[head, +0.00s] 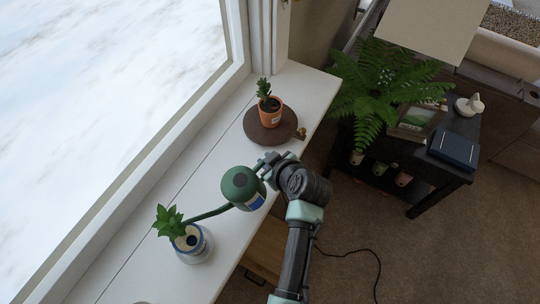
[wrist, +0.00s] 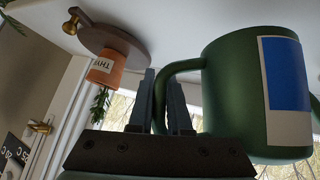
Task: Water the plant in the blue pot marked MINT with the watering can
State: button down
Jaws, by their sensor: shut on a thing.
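The green watering can (head: 240,185) is held above the white sill by my gripper (head: 265,168). My gripper is shut on its handle, seen in the wrist view (wrist: 172,95). The can has a blue and pale label (wrist: 288,85). Its thin spout reaches left, and the tip is over or beside the rim of a pot with a pale and blue wall (head: 197,252) holding a leafy green plant (head: 168,220). No marking on this pot is legible, and no water stream shows. Whether the can is tilted is hard to tell.
A terracotta pot (head: 270,117) with a label starting "THY" stands on a round brown turntable (head: 258,131) with a brass knob, farther along the sill (head: 150,215). A fern (head: 385,90) and black side table (head: 455,150) stand right. The window lies left.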

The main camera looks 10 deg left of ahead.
jog(key=shift+s+a+r+n+t+h+p, duration=0.7)
jog(key=shift+r+t+p, duration=0.75)
jog(key=shift+r, duration=2)
jog(key=shift+s+a+r+n+t+h+p, duration=0.5)
jog(key=shift+r+n+t+h+p, duration=0.4)
jog(key=shift+r+p, duration=1.8)
jog(key=w+d+f+m+g+y+b, duration=0.2)
jog(key=f+g+b, duration=0.1)
jog(key=f+b, duration=0.1)
jog(key=w+d+f+m+g+y+b, duration=0.2)
jog(key=w+f+g+b, duration=0.1)
jog(key=f, duration=0.4)
jog(key=shift+d+f+y+b, duration=0.2)
jog(key=shift+d+y+b, duration=0.15)
jog(key=shift+b, duration=0.45)
